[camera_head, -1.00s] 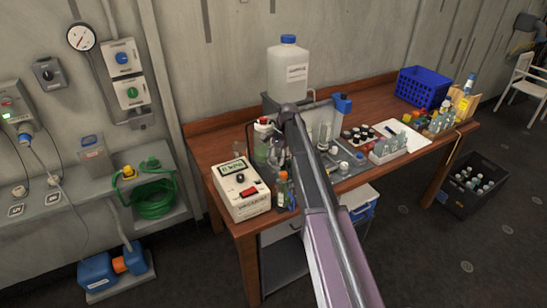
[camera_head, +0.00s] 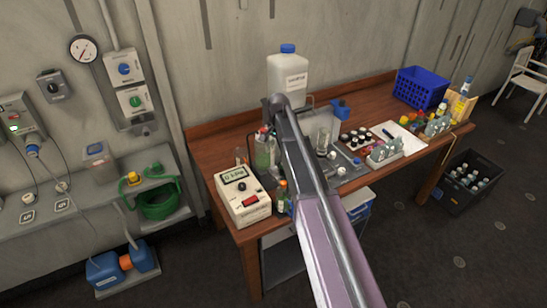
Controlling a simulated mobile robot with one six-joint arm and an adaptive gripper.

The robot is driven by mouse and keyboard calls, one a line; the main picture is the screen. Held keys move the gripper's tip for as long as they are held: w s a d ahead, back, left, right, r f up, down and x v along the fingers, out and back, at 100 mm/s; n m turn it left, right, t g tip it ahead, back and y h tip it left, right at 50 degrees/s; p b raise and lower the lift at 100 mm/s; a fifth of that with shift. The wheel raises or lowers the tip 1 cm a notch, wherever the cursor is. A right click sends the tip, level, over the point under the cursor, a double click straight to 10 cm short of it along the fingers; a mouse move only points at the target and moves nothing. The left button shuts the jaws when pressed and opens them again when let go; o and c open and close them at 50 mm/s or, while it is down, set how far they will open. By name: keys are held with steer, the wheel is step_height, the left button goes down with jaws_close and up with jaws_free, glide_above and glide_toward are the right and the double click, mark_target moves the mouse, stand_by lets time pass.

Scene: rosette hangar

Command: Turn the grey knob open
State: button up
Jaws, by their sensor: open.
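A small grey box with a dark grey knob (camera_head: 54,87) is mounted on the wall at the left, below the round gauge. It is small in this view, and I cannot tell its exact setting. To its right, one box carries a blue knob (camera_head: 124,69) and the box below it a green knob (camera_head: 136,102). My arm crosses the middle of the view, rising from the bottom over the workbench. My gripper does not show; the arm's far end is out of sight behind the upper joint.
The wooden workbench (camera_head: 215,153) holds a meter (camera_head: 243,195), a white jug (camera_head: 288,76), bottles and a blue crate (camera_head: 421,88). A wall shelf (camera_head: 75,212) with a green hose coil (camera_head: 158,202) stands below the knobs. A black crate (camera_head: 468,180) is on the floor at right.

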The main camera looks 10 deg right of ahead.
mark_target(274, 167)
steer(key=shift+w+r+n+h+p, duration=0.2)
steer(key=shift+r+p, duration=0.1)
steer(key=shift+r, duration=0.2)
steer(key=shift+w+r+n+h+p, duration=0.15)
steer(key=shift+r+n+p, duration=0.1)
steer(key=shift+r, duration=0.2)
steer(key=shift+f, duration=0.2)
step_height(274, 167, down, 13)
steer(key=b, duration=1.4)
steer(key=shift+w+a+f, duration=0.1)
steer(key=shift+a+f, duration=0.05)
steer(key=shift+f, duration=0.05)
jaws_close()
